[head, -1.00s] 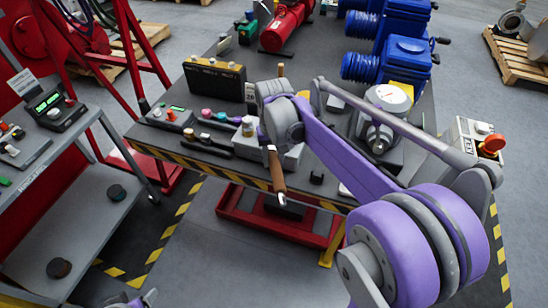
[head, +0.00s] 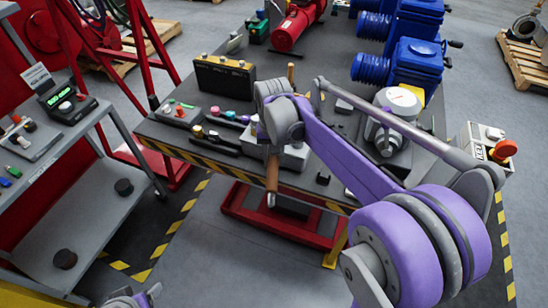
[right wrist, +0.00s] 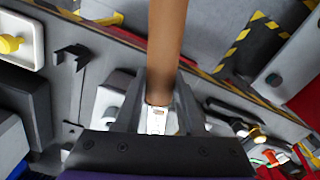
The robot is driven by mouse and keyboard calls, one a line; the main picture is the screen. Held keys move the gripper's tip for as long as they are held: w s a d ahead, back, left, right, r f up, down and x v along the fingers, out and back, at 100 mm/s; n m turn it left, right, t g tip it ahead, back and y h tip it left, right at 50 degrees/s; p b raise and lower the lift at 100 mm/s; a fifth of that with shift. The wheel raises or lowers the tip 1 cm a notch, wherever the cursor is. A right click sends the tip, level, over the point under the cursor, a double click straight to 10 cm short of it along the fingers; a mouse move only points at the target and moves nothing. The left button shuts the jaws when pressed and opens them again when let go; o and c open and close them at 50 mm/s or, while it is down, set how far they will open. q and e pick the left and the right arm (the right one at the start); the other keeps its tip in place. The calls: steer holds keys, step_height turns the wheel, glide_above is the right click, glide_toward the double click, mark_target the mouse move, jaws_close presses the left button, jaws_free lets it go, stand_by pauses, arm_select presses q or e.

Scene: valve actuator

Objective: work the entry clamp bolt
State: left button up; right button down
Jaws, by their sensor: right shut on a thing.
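My right gripper (right wrist: 157,112) is shut on a wooden-handled tool (right wrist: 166,45). In the right wrist view its brown handle runs up from between the fingers, with a bright metal part at the grip. A grey valve actuator (head: 389,133) with a round dial stands to the right on the table. I cannot make out the entry clamp bolt. Part of my left arm shows at the bottom left; its jaw state is unclear.
The table front has a striped edge (head: 215,165). A black box (head: 224,77), a small control box (head: 178,113) and several coloured-handled tools stand at the left. Blue motors (head: 409,65) stand at the back.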

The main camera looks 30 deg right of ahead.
steer(key=shift+w+a, duration=0.1)
steer(key=shift+a, duration=0.05)
steer(key=shift+w+a+m, duration=0.6)
steer(key=shift+a+m, duration=0.2)
steer(key=shift+m, duration=0.3)
steer(key=shift+w+a+m, duration=0.75)
steer(key=shift+m, duration=0.25)
stand_by(0.3)
steer(key=shift+r, duration=0.15)
